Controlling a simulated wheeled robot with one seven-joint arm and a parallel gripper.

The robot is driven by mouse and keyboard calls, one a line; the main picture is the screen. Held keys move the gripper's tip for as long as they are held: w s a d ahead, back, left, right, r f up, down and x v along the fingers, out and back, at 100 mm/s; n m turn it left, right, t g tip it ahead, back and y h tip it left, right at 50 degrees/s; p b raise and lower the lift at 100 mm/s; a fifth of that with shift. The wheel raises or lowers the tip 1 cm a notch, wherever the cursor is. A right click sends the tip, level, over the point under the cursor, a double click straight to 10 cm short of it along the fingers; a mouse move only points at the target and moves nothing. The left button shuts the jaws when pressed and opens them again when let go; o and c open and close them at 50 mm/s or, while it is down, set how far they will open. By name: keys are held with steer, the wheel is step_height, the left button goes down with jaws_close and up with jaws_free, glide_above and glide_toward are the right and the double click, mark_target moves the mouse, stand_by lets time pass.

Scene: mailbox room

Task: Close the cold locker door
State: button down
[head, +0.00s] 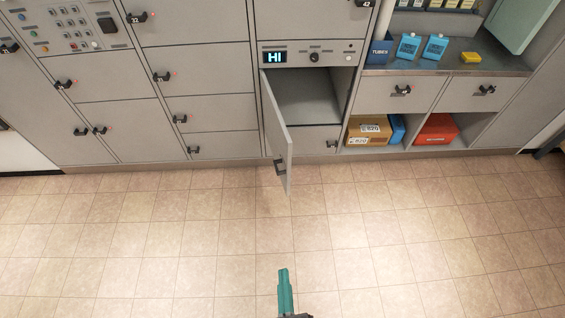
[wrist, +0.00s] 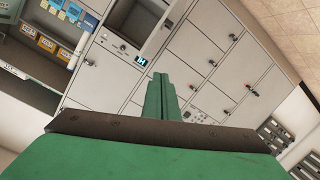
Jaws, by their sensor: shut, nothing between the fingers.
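The cold locker door (head: 279,140) is a grey panel standing wide open, swung out from the left side of its compartment, with a dark handle (head: 280,167) near its free edge. The open compartment (head: 308,97) looks empty and sits below a panel with a lit "HI" display (head: 273,58). My green gripper (head: 286,290) is shut and empty, over the floor in front of the lockers and well apart from the door. In the wrist view my gripper (wrist: 160,80) points at the locker wall, and the display (wrist: 141,61) shows near its tips.
Closed grey lockers with dark handles (head: 163,76) fill the wall to the left. On the right are a counter (head: 440,62) with blue packs, drawers, and a lower shelf with a cardboard box (head: 369,130) and a red box (head: 436,129). The tiled floor (head: 160,240) is clear.

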steer(key=w+f+n, duration=0.2)
steer(key=w+n, duration=0.2)
steer(key=w, duration=1)
steer(key=w+d+f+n+t, duration=0.1)
steer(key=w+f+n, duration=0.2)
steer(key=w, duration=1.2)
steer(key=w+d+f+n, duration=0.1)
steer(key=w+n, duration=0.4)
steer(key=w, duration=0.9)
steer(key=shift+w+f+t+h, duration=0.3)
steer(key=shift+w+f+t, duration=0.1)
steer(key=shift+f, duration=0.4)
steer(key=shift+w+d, duration=0.1)
steer(key=shift+w, duration=0.1)
